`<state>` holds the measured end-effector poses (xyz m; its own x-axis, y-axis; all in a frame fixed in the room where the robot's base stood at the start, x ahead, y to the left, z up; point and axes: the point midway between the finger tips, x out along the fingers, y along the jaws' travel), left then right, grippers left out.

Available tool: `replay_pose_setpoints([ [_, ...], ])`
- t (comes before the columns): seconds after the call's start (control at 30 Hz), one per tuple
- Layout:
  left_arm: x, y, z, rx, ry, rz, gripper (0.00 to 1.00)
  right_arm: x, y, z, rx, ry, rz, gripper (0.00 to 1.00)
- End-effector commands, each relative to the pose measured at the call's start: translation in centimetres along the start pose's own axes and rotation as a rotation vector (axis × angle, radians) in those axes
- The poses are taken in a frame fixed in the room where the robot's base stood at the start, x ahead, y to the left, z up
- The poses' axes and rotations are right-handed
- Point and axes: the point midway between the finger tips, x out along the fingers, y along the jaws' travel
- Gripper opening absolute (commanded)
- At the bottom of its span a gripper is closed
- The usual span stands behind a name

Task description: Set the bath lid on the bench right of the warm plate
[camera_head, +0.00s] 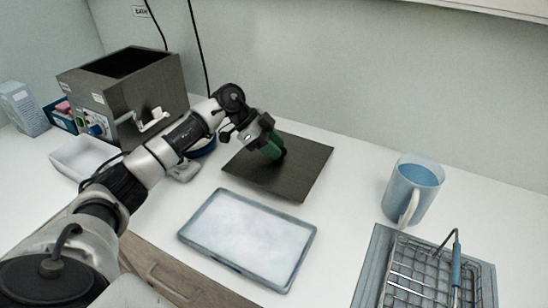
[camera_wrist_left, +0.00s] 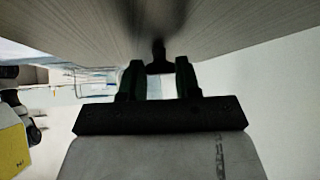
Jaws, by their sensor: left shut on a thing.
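The bath lid (camera_head: 300,172) is a dark, flat, rectangular plate over the white bench (camera_head: 345,225), right of my arm. My left gripper (camera_head: 272,149), with green fingers, is shut on the lid's knob; I cannot tell if the lid touches the bench. In the left wrist view the lid (camera_wrist_left: 80,25) fills the top, its dark knob (camera_wrist_left: 158,50) between the fingers of the gripper (camera_wrist_left: 159,75). The open steel bath (camera_head: 140,95) stands at the back left. A low pale device with a blue rim (camera_head: 203,147), possibly the warm plate, is partly hidden behind my arm. My right gripper is out of view.
A white-filled tray (camera_head: 248,240) lies in front of the lid. A blue jug (camera_head: 413,188) and a wire rack with a handle (camera_head: 425,270) are at the right. A white tub (camera_head: 82,157) and small boxes (camera_head: 22,108) are at the left. Bench between lid and jug is clear.

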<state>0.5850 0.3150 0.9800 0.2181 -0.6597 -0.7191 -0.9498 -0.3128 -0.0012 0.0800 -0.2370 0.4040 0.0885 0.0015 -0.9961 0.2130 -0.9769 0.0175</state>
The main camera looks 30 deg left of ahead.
Motion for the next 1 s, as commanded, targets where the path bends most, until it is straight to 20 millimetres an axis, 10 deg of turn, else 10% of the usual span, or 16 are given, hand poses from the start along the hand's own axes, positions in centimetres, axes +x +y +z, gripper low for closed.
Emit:
replay_pose_setpoints([
  [0.63, 2.9, 0.0, 2.8, -0.001, 0.000, -0.001, 0.12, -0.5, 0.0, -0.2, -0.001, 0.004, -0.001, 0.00],
  [0.67, 3.0, 0.1, 2.9, -0.001, -0.001, 0.000, 0.37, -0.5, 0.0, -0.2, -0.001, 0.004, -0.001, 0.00],
  [0.8, 3.0, 0.1, 2.9, -0.001, -0.001, 0.000, 0.58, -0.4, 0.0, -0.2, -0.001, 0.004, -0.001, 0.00],
  [1.0, 3.0, 0.1, 2.8, -0.001, -0.001, 0.001, 0.58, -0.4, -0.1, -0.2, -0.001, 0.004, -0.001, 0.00],
])
